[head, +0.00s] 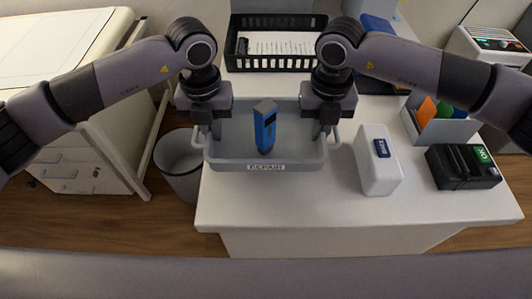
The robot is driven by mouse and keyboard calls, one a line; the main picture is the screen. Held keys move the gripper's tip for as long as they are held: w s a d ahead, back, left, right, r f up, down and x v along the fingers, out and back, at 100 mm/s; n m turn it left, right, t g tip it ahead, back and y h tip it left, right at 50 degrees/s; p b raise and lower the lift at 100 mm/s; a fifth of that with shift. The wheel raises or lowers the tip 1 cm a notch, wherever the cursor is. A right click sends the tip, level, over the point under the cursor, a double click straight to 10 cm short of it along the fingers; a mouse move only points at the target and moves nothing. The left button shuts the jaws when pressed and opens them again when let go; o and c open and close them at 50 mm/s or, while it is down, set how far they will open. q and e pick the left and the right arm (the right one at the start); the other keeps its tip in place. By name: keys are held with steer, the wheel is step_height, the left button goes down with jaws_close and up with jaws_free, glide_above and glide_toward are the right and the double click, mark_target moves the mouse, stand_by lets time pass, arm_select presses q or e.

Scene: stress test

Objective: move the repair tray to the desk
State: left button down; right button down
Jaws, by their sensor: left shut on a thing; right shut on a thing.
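The repair tray (225,164) is a grey shallow tray with a front label that appears to read "REPAIR". It is at the left part of a white desk (290,205), its left end reaching past the desk's left edge. A blue and grey upright device (264,128) stands in it. My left gripper (209,136) is shut on the tray's left side. My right gripper (322,134) is shut on its right side. The fingertips are partly hidden, and I cannot tell whether the tray touches the desk.
A black wire basket (272,64) stands behind the tray. A white box (377,165), a black device with a green label (463,167) and a grey file holder (440,131) stand to the right. A grey bin (180,160) and a white cabinet (75,168) are at left.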

arm_select(q)
steer(key=shift+f, duration=0.2)
arm_select(e)
steer(key=shift+f, duration=0.2)
